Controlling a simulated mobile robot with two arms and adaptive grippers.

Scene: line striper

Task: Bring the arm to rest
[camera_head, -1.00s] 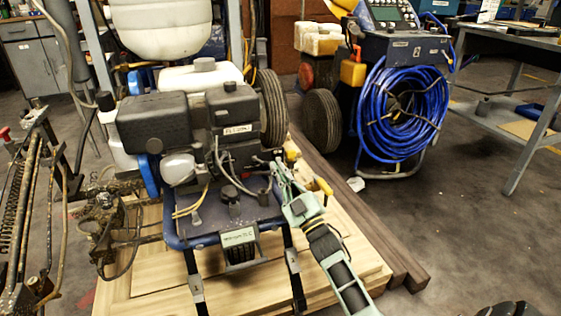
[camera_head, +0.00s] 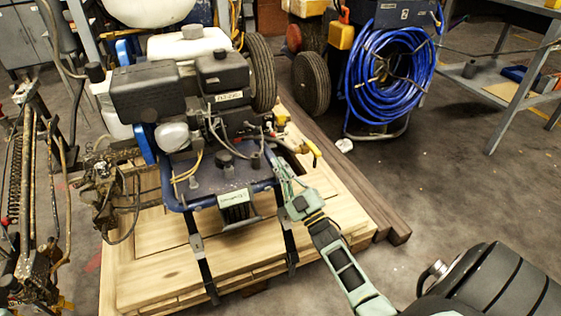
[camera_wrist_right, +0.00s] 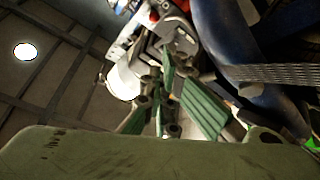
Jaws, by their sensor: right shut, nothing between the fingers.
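My right arm comes in from the bottom of the head view. Its pale green gripper (camera_head: 272,158) is shut and empty, at the right front side of the line striper (camera_head: 178,95). It is close to the striper's blue frame; I cannot tell whether it touches. In the right wrist view the green fingers (camera_wrist_right: 165,95) are together, with blurred, dark and blue machine parts just beyond them. My left gripper is not in view.
The striper is strapped on a wooden pallet (camera_head: 155,275). A yellow-handled valve (camera_head: 312,148) sticks out just right of my gripper. A blue hose coil (camera_head: 390,68) stands behind.

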